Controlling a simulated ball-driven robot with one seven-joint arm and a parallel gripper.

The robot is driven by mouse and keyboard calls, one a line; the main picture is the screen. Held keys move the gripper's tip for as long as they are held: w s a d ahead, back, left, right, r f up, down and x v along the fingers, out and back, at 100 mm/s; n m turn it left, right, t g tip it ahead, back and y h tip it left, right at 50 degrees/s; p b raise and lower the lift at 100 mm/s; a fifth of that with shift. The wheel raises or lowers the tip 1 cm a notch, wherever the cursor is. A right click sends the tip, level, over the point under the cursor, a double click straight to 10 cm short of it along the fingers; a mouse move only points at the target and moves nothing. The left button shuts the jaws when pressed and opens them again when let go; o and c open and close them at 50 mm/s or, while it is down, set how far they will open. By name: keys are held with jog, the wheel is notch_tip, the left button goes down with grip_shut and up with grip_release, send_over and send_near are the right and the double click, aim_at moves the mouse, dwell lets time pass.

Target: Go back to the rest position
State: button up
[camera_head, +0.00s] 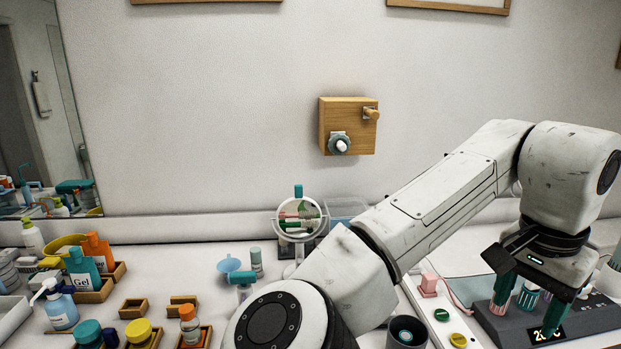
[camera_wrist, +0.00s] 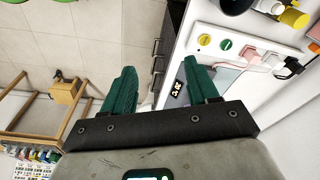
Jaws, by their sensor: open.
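My gripper (camera_head: 525,310) hangs from the arm at the right of the head view, its fingers pointing down over the right part of the counter. In the wrist view its two green fingers (camera_wrist: 160,75) stand wide apart with nothing held between them. Below and beside the fingers in the head view is a dark grey device (camera_head: 590,318) with a lit number display, partly hidden by the gripper. In the wrist view the fingers are seen over the counter's edge, with floor to the left.
Bottles, jars and wooden trays (camera_head: 95,295) crowd the left counter. A round mirror (camera_head: 299,220) stands behind my arm. A wooden box (camera_head: 348,126) with a peg is on the wall. A wooden frame (camera_wrist: 35,105) stands on the floor (camera_wrist: 70,35). Green and yellow discs (camera_wrist: 215,42) lie on the counter.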

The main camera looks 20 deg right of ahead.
jog(key=w+d+f+n+t+h, duration=0.1)
jog(key=d+f+n+h, duration=0.2)
jog(key=d+f+h, duration=0.3)
notch_tip(320, 180, down, 8)
jog(key=w+n+t, duration=0.1)
jog(key=n+t, duration=0.1)
jog(key=n, duration=0.4)
jog(key=s+a+f+n+g+y, duration=0.1)
jog(key=s+a+f+n+y, duration=0.2)
jog(key=s+a+f, duration=0.5)
jog(key=s+a+f+n+g+y, duration=0.1)
jog(key=s+a+f+n+y, duration=0.3)
jog(key=s+a+f, duration=0.3)
jog(key=a+f, duration=0.5)
jog(key=f, duration=0.2)
jog(key=shift+s+f, duration=0.35)
jog(key=shift+d, duration=0.1)
jog(key=shift+c, duration=0.4)
